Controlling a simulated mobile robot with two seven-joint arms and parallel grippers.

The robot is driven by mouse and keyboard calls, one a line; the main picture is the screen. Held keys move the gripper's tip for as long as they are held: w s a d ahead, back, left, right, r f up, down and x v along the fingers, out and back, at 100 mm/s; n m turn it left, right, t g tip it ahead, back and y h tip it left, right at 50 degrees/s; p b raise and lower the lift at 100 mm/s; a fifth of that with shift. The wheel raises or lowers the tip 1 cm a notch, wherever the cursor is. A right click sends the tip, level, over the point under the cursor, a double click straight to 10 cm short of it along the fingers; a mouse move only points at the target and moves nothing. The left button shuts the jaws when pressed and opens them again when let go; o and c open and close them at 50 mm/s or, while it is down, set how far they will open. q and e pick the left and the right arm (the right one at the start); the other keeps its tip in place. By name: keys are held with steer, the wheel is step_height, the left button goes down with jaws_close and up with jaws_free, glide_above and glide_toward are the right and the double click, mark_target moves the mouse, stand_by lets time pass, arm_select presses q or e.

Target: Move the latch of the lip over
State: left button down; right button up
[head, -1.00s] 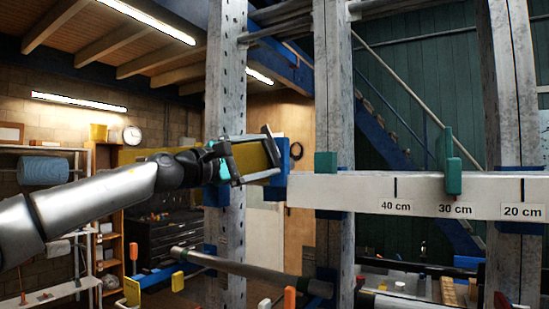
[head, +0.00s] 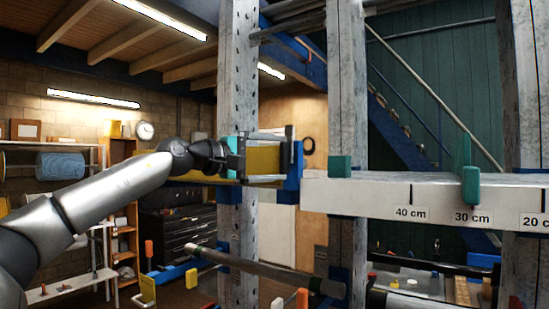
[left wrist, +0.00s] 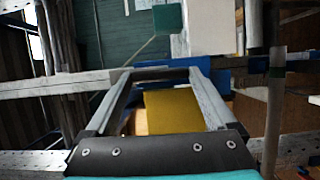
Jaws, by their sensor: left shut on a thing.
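A white beam (head: 350,193) with centimetre marks runs across the right side of the head view. A green upright piece (head: 470,184) sits on it near the 30 cm mark, and a green block (head: 340,166) stands at its left end. I cannot tell which part is the latch. In the left wrist view the yellow bar (left wrist: 172,110) shows between the fingers (left wrist: 162,80); the far end is partly hidden. My right gripper is not in view.
Grey steel uprights (head: 346,100) stand behind the beam and by my left gripper. A grey round bar (head: 265,268) crosses below. Shelves (head: 50,200) and a dark drawer cabinet (head: 180,235) are in the background.

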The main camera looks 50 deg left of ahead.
arm_select(q)
steer(key=shift+d, duration=0.1)
jaws_free()
steer(key=shift+s, duration=0.1)
steer(key=s+a+b, duration=0.2)
steer(key=s+b, duration=0.8)
steer(key=s, duration=0.5)
steer(key=shift+a, duration=0.15)
